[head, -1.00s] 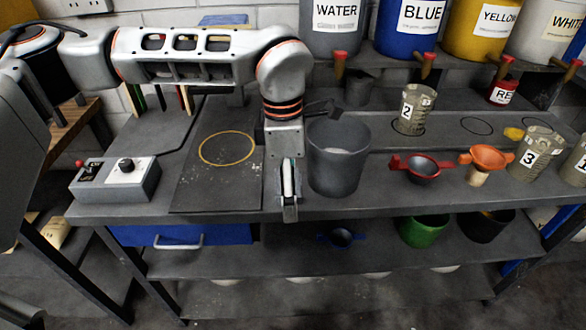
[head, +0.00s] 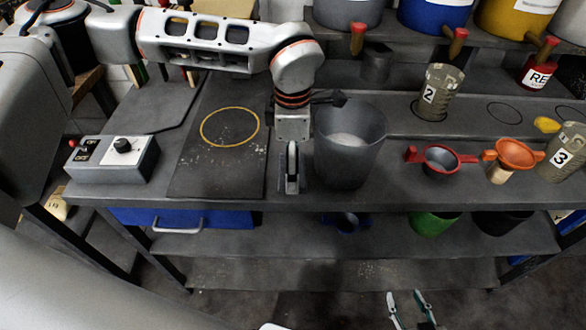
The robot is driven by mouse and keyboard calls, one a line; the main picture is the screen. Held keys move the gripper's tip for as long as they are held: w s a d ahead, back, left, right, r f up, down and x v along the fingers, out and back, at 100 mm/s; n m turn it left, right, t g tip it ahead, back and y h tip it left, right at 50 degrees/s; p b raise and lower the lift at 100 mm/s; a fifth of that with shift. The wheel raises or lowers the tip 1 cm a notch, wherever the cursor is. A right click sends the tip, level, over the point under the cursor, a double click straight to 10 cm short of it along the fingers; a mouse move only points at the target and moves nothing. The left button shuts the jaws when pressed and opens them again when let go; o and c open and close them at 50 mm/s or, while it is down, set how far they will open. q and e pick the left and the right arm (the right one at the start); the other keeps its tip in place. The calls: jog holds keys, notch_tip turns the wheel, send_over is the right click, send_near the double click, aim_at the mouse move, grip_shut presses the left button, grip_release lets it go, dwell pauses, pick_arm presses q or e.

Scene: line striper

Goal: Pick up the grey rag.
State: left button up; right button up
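I cannot make out a grey rag in the head view. My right gripper (head: 408,298) shows at the bottom edge, in front of and below the bench's lower shelf. Its two fingers are spread apart with nothing between them. My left gripper (head: 291,172) points down at the front of the bench top, between the dark mat and the grey bucket. It is seen side-on, so I cannot tell whether its fingers are open or shut.
The grey bucket (head: 347,160) stands right of my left gripper. A switch box (head: 112,160) and dark mat (head: 215,175) are at left. A red-handled strainer (head: 440,160), an orange funnel (head: 515,153) and numbered beakers stand at right. A green bucket (head: 432,223) is on the lower shelf.

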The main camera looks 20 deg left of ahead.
pick_arm(q)
jog(key=shift+f, duration=0.6)
jog(key=c, duration=1.1)
jog(key=shift+r, duration=0.1)
notch_tip(320, 180, up, 20)
jog(key=shift+f+b, duration=0.1)
jog(key=shift+b, duration=0.25)
jog(key=shift+o, duration=0.3)
